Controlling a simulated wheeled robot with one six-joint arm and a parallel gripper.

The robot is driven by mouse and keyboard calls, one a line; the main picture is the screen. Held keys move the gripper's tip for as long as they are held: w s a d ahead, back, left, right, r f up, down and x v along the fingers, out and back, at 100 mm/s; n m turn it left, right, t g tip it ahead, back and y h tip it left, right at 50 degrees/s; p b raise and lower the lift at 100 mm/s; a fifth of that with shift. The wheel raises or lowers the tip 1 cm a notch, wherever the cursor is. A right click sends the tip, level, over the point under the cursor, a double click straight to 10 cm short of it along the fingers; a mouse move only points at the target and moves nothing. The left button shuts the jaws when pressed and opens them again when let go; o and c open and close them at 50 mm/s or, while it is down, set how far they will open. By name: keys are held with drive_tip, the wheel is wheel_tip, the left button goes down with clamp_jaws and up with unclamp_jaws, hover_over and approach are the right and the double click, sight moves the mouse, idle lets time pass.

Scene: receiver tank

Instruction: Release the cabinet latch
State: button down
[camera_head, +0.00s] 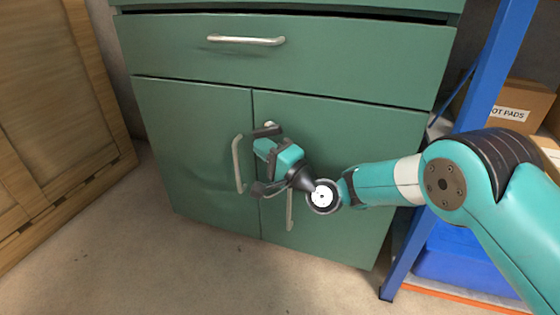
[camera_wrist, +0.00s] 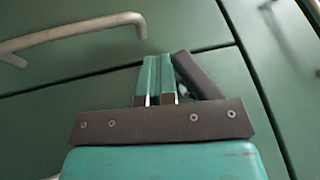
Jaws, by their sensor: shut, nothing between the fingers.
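The green cabinet (camera_head: 190,130) has a wide drawer above two shut doors. The latch, a dark bar (camera_head: 265,131) with a pale spot at its right end, lies near the top of the door seam. It also shows in the wrist view as a slanted dark bar (camera_wrist: 197,74), partly hidden behind my gripper's plate. One end reaches the seam. My gripper (camera_head: 262,148) is shut and empty, just below the latch in the head view. In the wrist view its closed fingers (camera_wrist: 156,68) are beside the bar; I cannot tell whether they touch it.
The left door's handle (camera_head: 237,163) stands left of my gripper and shows in the wrist view (camera_wrist: 75,32). The right door's handle (camera_head: 289,210) is below it. The drawer has a handle (camera_head: 246,39). A blue shelf post (camera_head: 458,140) stands right. Floor in front is clear.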

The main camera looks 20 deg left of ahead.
drive_tip(key=shift+a+r+m+t+y+b, duration=0.2)
drive_tip(key=shift+a+m+t+y+b, duration=0.35)
drive_tip(key=shift+y+b, duration=0.35)
